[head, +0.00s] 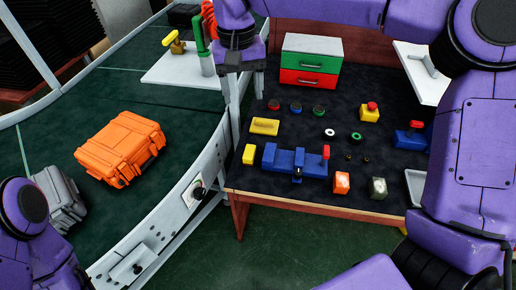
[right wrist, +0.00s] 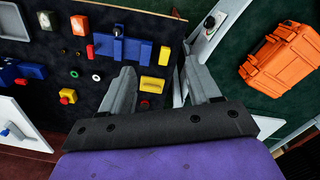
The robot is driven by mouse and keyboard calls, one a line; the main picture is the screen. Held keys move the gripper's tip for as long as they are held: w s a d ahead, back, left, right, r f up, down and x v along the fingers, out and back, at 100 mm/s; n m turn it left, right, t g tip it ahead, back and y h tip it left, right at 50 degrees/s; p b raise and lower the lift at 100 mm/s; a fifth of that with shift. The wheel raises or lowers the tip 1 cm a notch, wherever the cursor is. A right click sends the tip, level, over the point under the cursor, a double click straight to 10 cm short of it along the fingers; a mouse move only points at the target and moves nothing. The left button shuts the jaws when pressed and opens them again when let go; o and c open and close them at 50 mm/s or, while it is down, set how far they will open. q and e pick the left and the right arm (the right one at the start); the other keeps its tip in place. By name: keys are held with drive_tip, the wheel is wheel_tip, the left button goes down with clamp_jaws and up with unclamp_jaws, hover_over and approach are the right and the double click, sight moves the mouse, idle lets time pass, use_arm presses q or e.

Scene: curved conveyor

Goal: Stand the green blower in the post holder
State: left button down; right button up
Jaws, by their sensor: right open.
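A slim green object (head: 198,32), which looks like the green blower, stands upright at the back, just left of my right arm. Its lower end meets a grey upright piece (head: 207,65) at the white shelf (head: 160,70); this may be the post holder, but I cannot tell whether the green piece is in it or behind it. My left gripper is out of view.
A yellow tool (head: 173,42) is on the shelf, and a red piece (head: 209,14) is beside the green one. The dark table holds a blue vise (head: 285,160), a drawer box (head: 308,62) and several small parts. An orange case (head: 120,148) lies on the conveyor.

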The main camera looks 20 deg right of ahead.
drive_tip(key=d+f+n+b, duration=0.2)
drive_tip(key=f+b, duration=0.3)
drive_tip(key=f, duration=1.3)
drive_tip(key=shift+s+d+f+b, duration=0.15)
drive_tip(key=shift+d+f+b, duration=0.2)
drive_tip(key=shift+d, duration=0.2)
